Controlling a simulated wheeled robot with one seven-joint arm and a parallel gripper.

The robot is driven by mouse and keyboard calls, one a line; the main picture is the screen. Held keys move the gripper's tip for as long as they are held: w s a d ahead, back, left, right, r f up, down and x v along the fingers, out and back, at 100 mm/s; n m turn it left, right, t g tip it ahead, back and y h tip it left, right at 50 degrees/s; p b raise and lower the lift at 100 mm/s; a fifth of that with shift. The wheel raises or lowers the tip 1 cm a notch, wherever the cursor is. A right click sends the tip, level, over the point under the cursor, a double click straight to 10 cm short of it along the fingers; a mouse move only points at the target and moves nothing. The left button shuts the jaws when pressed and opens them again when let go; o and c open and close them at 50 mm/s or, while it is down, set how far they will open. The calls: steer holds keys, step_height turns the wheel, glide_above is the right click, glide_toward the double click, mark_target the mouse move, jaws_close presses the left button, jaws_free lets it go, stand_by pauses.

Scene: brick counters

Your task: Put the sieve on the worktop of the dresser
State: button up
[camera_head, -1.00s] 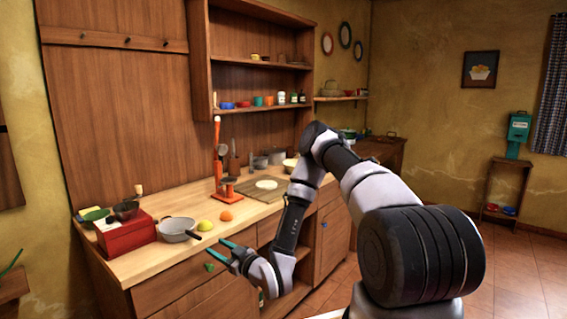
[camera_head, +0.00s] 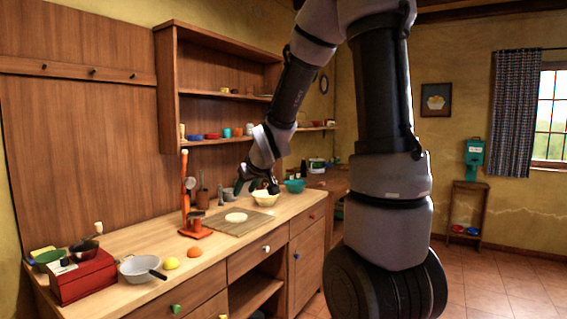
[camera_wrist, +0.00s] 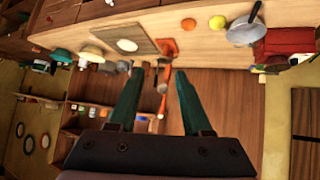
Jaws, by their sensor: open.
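A grey round bowl-shaped vessel with a dark handle (camera_head: 138,269), perhaps the sieve, rests on the dresser's pale wooden worktop (camera_head: 130,243). It also shows at the upper right of the wrist view (camera_wrist: 243,32). I cannot tell whether its bowl is mesh. My gripper (camera_head: 252,187) is above the back right part of the worktop, near a cream bowl (camera_head: 266,198) and well apart from the grey vessel. In the wrist view my gripper (camera_wrist: 158,71) has its green fingers spread with nothing between them.
A red box (camera_head: 83,277) with small dishes on it stands left of the grey vessel. A lemon (camera_head: 172,263), an orange (camera_head: 194,252), a red-orange upright device (camera_head: 187,205) and a board (camera_head: 222,226) share the worktop. Shelves overhang the back. Bare worktop lies along the front.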

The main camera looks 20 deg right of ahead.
steer(key=s+d+r+m+g, duration=0.1)
steer(key=s+r+m, duration=0.2)
steer(key=s, duration=0.9)
steer(key=s+r+m+g+y, duration=0.1)
steer(key=s+r+m, duration=0.2)
steer(key=s+r, duration=0.5)
steer(key=s, duration=0.4)
steer(key=shift+s+d+r+m+g, duration=0.15)
steer(key=shift+s+d+m+g, duration=0.15)
steer(key=shift+s+d+g, duration=0.1)
steer(key=shift+w, duration=0.1)
